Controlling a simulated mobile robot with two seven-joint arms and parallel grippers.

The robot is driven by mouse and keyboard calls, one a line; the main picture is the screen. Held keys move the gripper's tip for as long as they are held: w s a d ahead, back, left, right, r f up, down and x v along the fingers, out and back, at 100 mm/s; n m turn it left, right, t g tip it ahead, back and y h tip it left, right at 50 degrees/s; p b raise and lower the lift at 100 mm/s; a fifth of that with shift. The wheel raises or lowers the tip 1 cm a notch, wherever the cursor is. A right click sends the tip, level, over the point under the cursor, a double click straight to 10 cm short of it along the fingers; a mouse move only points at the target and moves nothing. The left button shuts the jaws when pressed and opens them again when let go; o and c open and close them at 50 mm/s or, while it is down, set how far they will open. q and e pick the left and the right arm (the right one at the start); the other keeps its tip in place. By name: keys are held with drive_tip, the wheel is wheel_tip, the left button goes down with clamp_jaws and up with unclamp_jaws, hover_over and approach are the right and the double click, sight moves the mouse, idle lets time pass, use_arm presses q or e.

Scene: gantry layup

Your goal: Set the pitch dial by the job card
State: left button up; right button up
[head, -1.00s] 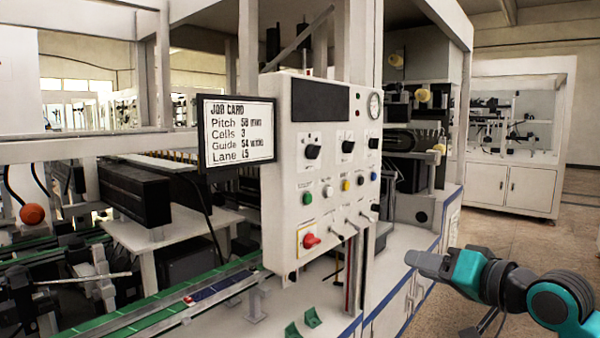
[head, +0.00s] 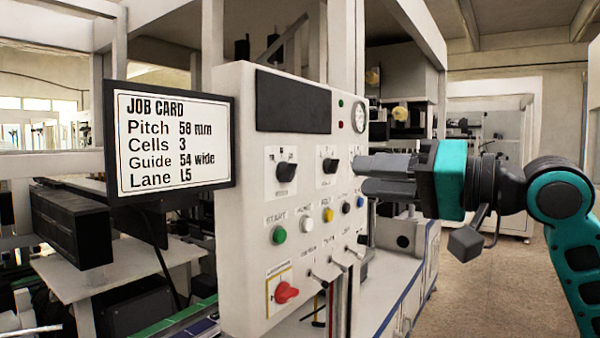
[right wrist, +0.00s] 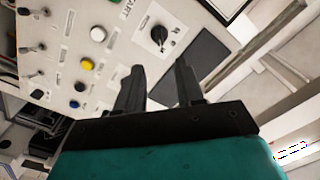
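The job card (head: 172,143) hangs on a dark-framed board left of the control panel. It reads Pitch 58 mm, Cells 3, Guide 54 wide, Lane L5. The white control panel (head: 240,250) carries black rotary dials, one at left (head: 286,171) and one in the middle (head: 330,165); their labels are too small to read. My right gripper (head: 360,176) is in front of the panel's right side, pointing left, and hides part of it. In the right wrist view its fingers (right wrist: 157,85) are apart and empty, with one dial (right wrist: 158,36) beyond them. My left gripper is out of view.
Green (head: 279,234), white (head: 307,211) and yellow (head: 328,215) buttons sit below the dials. A dark display (head: 293,102) is above. Open floor (head: 480,285) lies at right.

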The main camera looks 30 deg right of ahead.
sight(295, 172)
drive_tip(key=p+x, duration=0.3)
drive_tip(key=x, duration=0.7)
drive_tip(key=shift+w+r, duration=0.1)
drive_tip(key=shift+p+x, duration=0.5)
drive_tip(key=shift+x, duration=0.25)
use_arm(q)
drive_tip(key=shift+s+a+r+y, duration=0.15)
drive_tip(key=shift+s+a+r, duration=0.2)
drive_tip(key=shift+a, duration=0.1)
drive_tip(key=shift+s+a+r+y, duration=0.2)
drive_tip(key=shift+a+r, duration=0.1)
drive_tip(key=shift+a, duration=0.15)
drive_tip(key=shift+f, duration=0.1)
use_arm(e)
clamp_jaws()
